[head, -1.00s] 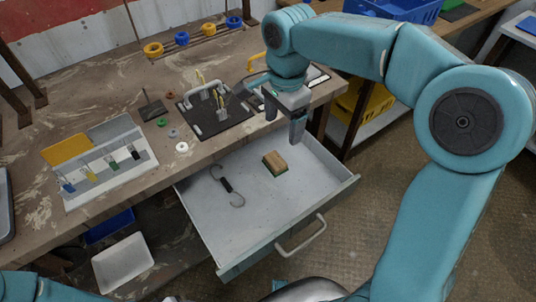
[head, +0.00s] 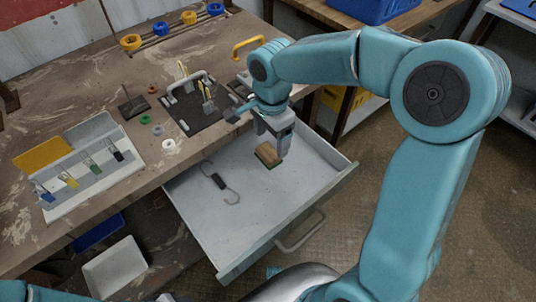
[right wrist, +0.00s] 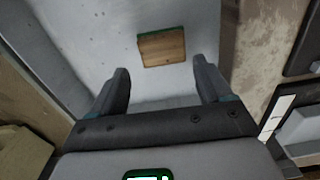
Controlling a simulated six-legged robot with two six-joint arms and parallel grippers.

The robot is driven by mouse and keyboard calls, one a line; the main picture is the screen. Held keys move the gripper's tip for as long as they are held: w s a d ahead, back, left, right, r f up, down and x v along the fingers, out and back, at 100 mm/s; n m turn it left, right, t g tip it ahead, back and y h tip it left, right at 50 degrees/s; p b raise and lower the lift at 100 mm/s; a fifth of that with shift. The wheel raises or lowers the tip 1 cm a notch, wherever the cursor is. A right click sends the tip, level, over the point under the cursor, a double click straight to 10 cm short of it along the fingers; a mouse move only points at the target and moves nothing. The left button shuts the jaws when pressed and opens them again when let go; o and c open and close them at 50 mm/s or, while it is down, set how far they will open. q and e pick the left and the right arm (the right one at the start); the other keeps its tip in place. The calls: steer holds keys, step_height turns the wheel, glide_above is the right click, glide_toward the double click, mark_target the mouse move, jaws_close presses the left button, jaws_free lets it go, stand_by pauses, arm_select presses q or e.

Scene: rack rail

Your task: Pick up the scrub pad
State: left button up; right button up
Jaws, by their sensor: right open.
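The scrub pad (head: 268,154) is a small tan block with a green layer, lying in the open drawer (head: 235,220). In the right wrist view the scrub pad (right wrist: 162,47) lies on the drawer floor, ahead of the fingertips and roughly centred between them. My right gripper (head: 270,148) is open and empty, just above the pad in the head view. Its two fingers also show in the right wrist view (right wrist: 163,78), apart and not touching the pad. Of my left arm only a bit shows at the bottom left; its gripper is out of view.
A double-ended hook (head: 220,183) lies in the drawer left of the pad. The bench (head: 60,110) carries a black tool board (head: 195,112), a clip rack (head: 85,175) and several small rings. The drawer's right and front parts are bare.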

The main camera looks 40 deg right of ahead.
mark_target(269, 152)
steer(key=f, duration=0.5)
steer(key=shift+w+a+f+b, duration=0.1)
steer(key=shift+w+a+b, duration=0.15)
steer(key=shift+b, duration=0.1)
steer(key=shift+s, duration=0.1)
steer(key=c, duration=0.7)
steer(key=shift+c, duration=0.2)
step_height(269, 152, up, 20)
steer(key=p, duration=0.4)
